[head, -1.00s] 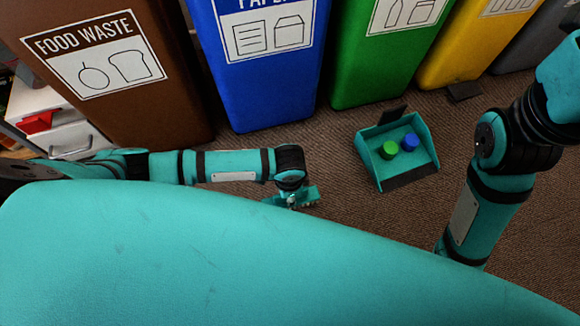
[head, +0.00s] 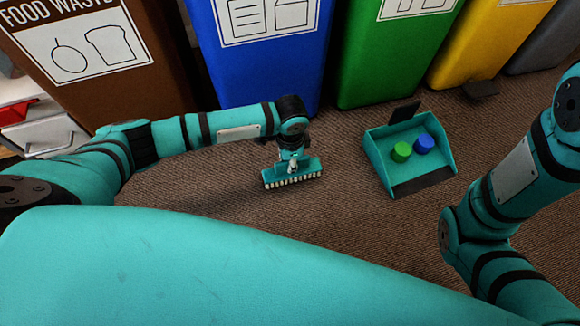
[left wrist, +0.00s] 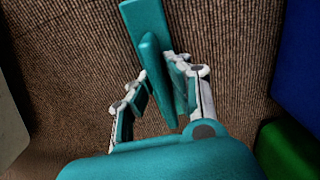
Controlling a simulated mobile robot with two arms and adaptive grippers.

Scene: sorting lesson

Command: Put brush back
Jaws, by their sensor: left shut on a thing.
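The brush (head: 285,179), teal with a row of pale bristles, is in the head view below the end of my left arm, bristles facing down. My left gripper (head: 291,158) is shut on it. In the left wrist view, the brush's teal body (left wrist: 146,22) and handle lie between the fingers of my left gripper (left wrist: 162,80). I cannot tell whether the bristles touch the floor. My right arm shows at the right of the head view, but its gripper is out of frame.
A teal dustpan (head: 372,160) holds a green piece (head: 401,152) and a blue piece (head: 423,143). Brown (head: 150,85), blue (head: 265,75), green (head: 375,75) and yellow (head: 480,45) bins stand behind. Carpet between brush and dustpan is clear.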

